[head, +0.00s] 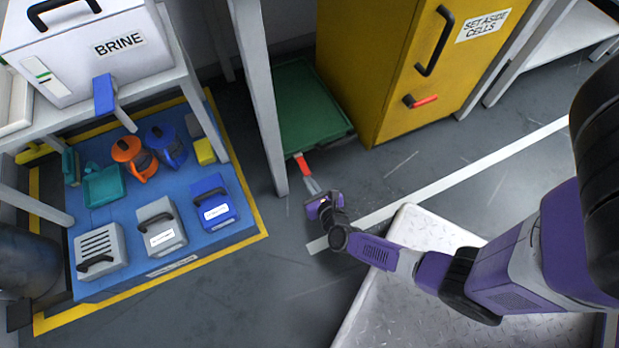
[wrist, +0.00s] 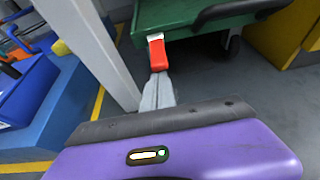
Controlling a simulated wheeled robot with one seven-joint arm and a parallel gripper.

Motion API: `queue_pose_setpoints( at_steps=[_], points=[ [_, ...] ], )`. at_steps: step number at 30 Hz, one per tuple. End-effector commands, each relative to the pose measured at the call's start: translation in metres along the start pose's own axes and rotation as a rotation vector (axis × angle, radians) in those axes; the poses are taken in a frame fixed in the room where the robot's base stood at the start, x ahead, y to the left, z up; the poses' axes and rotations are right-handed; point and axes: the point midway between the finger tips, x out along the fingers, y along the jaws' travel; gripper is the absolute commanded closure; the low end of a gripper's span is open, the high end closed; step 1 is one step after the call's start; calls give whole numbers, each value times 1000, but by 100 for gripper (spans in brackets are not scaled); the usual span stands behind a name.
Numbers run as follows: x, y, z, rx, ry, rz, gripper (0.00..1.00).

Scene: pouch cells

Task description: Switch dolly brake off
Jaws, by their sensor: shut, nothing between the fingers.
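The dolly (head: 306,107) is a low green platform on the floor between a grey post and the yellow cabinet. In the wrist view its green body (wrist: 190,14) shows at the top, with a dark caster under it. Its brake is a red lever (head: 301,165) at the near edge, which also shows in the wrist view (wrist: 158,54) hanging from a pale bracket. My gripper (head: 309,183) is shut and empty. Its fingertips (wrist: 158,78) are at the lower end of the red lever; I cannot tell whether they touch it.
A grey post (head: 258,95) stands close left of the dolly. The yellow cabinet (head: 385,70), labelled "SET ASIDE CELLS", stands to its right. A blue mat (head: 120,235) with cases and jugs lies at left, below a table with a BRINE box (head: 85,55). Floor in front is clear.

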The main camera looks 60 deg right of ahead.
Motion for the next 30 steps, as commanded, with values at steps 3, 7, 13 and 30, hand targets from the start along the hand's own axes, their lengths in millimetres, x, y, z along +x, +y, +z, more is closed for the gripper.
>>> queue_pose_setpoints(
  at_steps=[3,7,13,30],
  points=[
    [-2,-1,6,0,34,-5,100],
    [-1,-1,5,-2,50,-5,100],
    [-1,-1,7,0,79,-6,100],
    [-5,0,16,4,170,0,100]
  ],
)
